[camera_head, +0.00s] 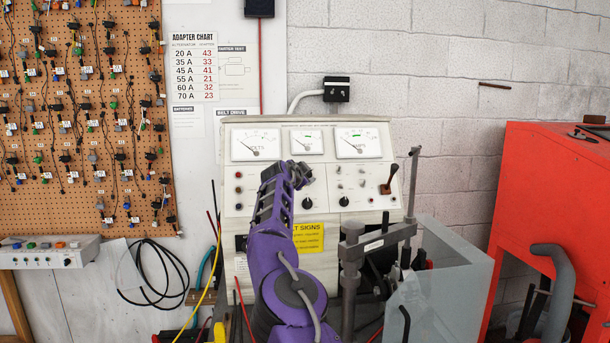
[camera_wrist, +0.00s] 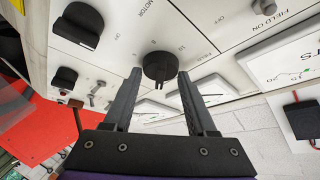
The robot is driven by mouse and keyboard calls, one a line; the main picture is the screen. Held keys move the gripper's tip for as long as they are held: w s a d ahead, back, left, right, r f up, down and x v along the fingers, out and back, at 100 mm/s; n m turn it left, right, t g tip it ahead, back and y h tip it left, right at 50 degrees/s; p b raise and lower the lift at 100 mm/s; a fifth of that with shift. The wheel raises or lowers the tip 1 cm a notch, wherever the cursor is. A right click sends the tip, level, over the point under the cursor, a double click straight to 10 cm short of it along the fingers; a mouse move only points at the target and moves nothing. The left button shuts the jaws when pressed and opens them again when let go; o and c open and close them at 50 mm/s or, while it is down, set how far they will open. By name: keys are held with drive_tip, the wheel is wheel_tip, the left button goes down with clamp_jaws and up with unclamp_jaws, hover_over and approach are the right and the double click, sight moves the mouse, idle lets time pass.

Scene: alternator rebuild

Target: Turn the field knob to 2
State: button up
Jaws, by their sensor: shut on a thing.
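The field knob (camera_wrist: 160,66) is round and black, on the light panel of the test bench (camera_head: 360,178). In the wrist view my gripper (camera_wrist: 160,75) has one finger on each side of the knob, closed on it at the fingertips. Small marks surround the knob, with a FIELD label beside it; a notch shows on the knob's near edge. I cannot read which number it points to. In the head view my gripper (camera_head: 300,174) is against the panel's left part, and my arm hides the knob.
Two other black knobs (camera_head: 308,203) (camera_head: 344,202) and a lever switch (camera_head: 390,180) are on the panel. Meters (camera_head: 358,143) sit above. A clamp stand (camera_head: 350,255) and clear guard (camera_head: 450,285) stand in front at right, beside a red cabinet (camera_head: 545,190).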

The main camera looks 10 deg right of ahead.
drive_tip(key=o, duration=1.4)
drive_tip(key=shift+c, duration=0.2)
drive_tip(key=shift+s+a, duration=0.1)
drive_tip(key=b+v, duration=0.6)
drive_tip(key=v, duration=1.1)
drive_tip(key=shift+s+r, duration=0.1)
